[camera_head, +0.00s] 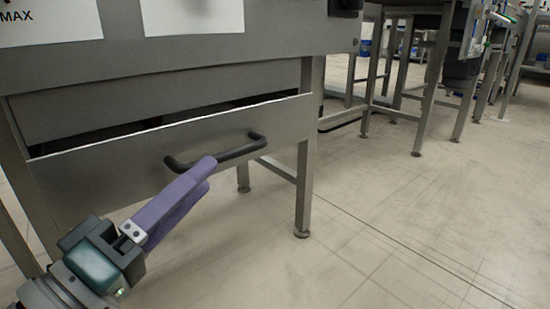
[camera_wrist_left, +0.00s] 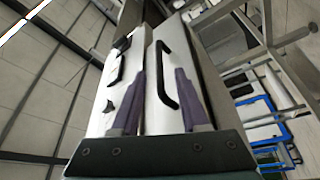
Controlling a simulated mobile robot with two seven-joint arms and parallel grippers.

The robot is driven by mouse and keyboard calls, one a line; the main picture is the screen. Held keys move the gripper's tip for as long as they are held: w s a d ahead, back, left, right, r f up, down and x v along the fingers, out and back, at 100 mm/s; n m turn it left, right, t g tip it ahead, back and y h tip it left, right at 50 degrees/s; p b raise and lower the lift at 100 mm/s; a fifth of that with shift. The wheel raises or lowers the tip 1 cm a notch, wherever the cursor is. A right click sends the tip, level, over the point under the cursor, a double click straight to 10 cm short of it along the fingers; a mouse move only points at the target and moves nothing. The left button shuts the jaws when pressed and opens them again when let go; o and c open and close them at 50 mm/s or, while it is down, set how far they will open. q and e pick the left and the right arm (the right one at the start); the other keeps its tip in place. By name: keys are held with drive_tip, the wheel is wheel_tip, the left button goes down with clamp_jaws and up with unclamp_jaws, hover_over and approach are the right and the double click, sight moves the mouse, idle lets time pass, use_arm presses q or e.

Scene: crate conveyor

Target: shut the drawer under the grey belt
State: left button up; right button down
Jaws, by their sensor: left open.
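The drawer (camera_head: 110,160) has a plain grey metal front and stands partly open in the head view. A dark gap shows behind its bright top edge. Its dark bar handle (camera_head: 242,151) is on the front. My left gripper (camera_head: 208,164) has purple fingers and comes in from the lower left, its tips at the handle. In the left wrist view the fingers stand apart, with the handle (camera_wrist_left: 161,80) between them in the picture. I cannot tell whether they touch it. The fingers cover part of the handle in the head view. My right gripper is not in view.
The grey metal frame (camera_head: 200,55) above the drawer carries white labels, and its leg (camera_head: 304,185) stands right of the drawer. More metal-legged stands (camera_head: 430,85) are at the back right. The tiled floor (camera_head: 410,220) at the right is clear.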

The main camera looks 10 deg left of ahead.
sight(229, 155)
use_arm(q)
drive_tip(key=b+x, duration=0.2)
drive_tip(key=x, duration=0.3)
drive_tip(key=shift+w+d, duration=0.25)
drive_tip(key=shift+w, duration=0.4)
drive_tip(key=shift+r, duration=0.1)
clamp_jaws()
idle(0.7)
